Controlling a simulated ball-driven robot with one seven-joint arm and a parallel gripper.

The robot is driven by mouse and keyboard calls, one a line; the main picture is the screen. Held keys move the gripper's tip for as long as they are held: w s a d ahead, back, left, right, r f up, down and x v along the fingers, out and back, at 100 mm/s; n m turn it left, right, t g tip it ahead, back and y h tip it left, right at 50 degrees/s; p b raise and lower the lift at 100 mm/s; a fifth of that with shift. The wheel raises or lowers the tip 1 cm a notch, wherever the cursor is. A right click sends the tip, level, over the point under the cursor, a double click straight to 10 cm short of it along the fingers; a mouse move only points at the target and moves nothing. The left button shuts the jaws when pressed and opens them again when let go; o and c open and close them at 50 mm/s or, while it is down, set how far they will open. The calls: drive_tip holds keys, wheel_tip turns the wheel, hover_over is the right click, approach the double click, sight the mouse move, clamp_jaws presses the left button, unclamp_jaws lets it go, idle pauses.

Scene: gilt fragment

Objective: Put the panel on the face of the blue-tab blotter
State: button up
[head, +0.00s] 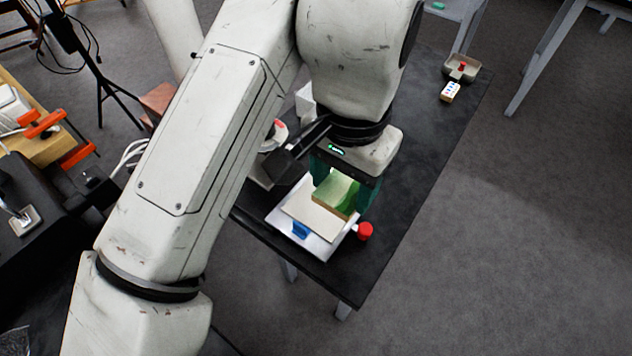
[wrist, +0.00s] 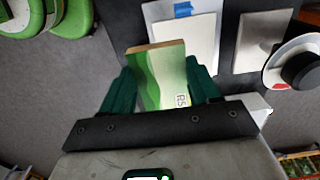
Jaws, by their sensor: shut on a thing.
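The panel (head: 338,192), green and cream with a brown edge, is between the dark green fingers of my gripper (head: 343,188). In the wrist view the panel (wrist: 162,72) shows wavy green bands and a small printed label, with the fingers shut on its two sides. The blue-tab blotter (head: 308,219) is a pale pad with a blue tab (head: 301,230) at its near edge. The panel overlaps the blotter's right part in the head view; I cannot tell its height above it. The wrist view shows the blotter (wrist: 187,37) beyond the panel, partly hidden by it.
A red round piece (head: 365,231) is beside the blotter. A grey plate (wrist: 262,40) and a red-white disc with a black knob (wrist: 303,72) lie to the right in the wrist view. A small tray (head: 462,69) is at the dark table's far end. The table's right part is clear.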

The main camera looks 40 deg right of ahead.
sight(324, 183)
drive_tip(key=w+f, duration=0.4)
drive_tip(key=f, duration=0.1)
drive_tip(key=shift+w+d+f, duration=0.15)
drive_tip(key=shift+d+f, duration=0.05)
drive_tip(key=shift+w+f+b, duration=0.2)
drive_tip(key=shift+f+b, duration=0.2)
drive_tip(key=shift+f, duration=1.35)
drive_tip(key=shift+f, duration=0.2)
drive_tip(key=o, duration=1)
drive_tip(key=shift+r, duration=0.1)
drive_tip(key=shift+o, duration=0.2)
wheel_tip(324, 183, up, 12)
drive_tip(key=p, duration=0.1)
drive_tip(key=shift+r, duration=0.15)
